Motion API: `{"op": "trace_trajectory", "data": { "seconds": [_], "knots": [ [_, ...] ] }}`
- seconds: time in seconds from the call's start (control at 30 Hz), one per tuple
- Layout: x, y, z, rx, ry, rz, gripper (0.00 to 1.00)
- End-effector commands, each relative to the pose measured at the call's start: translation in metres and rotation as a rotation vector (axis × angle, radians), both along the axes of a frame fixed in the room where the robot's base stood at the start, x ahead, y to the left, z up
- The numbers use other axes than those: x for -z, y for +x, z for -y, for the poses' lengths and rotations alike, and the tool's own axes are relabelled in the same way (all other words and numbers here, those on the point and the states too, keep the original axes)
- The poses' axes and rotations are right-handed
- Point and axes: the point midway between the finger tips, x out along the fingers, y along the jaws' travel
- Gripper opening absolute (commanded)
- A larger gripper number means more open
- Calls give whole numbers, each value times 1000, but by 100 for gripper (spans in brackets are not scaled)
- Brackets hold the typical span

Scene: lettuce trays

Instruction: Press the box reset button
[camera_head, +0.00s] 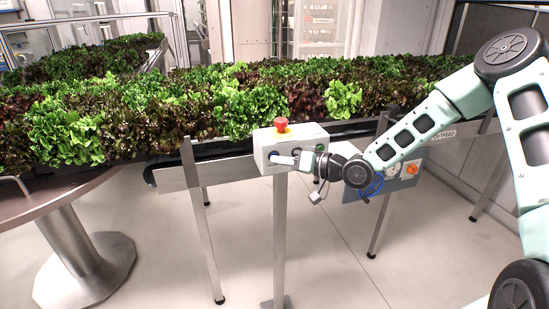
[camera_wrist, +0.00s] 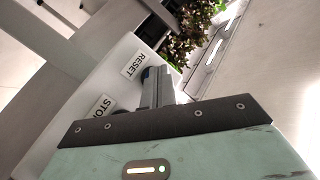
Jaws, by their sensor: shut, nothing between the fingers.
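The grey-white control box (camera_head: 306,136) stands on a post in front of the lettuce conveyor, with a red mushroom button (camera_head: 281,124) on top. In the wrist view its face (camera_wrist: 104,76) carries a RESET label (camera_wrist: 134,64) and a STOP label (camera_wrist: 99,107), partly cut off by my gripper. My gripper (camera_head: 279,160) is at the box's front face. In the wrist view its shut, empty fingers (camera_wrist: 154,74) point at the spot beside the RESET label. The fingers mostly hide the reset button; I cannot tell whether they touch it.
Lettuce (camera_head: 150,104) fills the conveyor behind the box. A round table (camera_head: 50,196) stands at left. The floor in front is clear.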

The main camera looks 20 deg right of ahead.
Motion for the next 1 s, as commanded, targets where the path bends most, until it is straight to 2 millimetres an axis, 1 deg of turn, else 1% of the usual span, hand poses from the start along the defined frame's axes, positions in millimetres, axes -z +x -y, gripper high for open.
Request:
{"op": "trace_trajectory", "data": {
  "seconds": [0.23,0.53,0.87,1.0],
  "knots": [
    [-1,-2,0,2,1,1,0],
    [0,-16,1,2,0,-1,0],
    [0,-18,1,1,0,0,0],
    [-1,-28,1,0,0,0,0]
  ]
}}
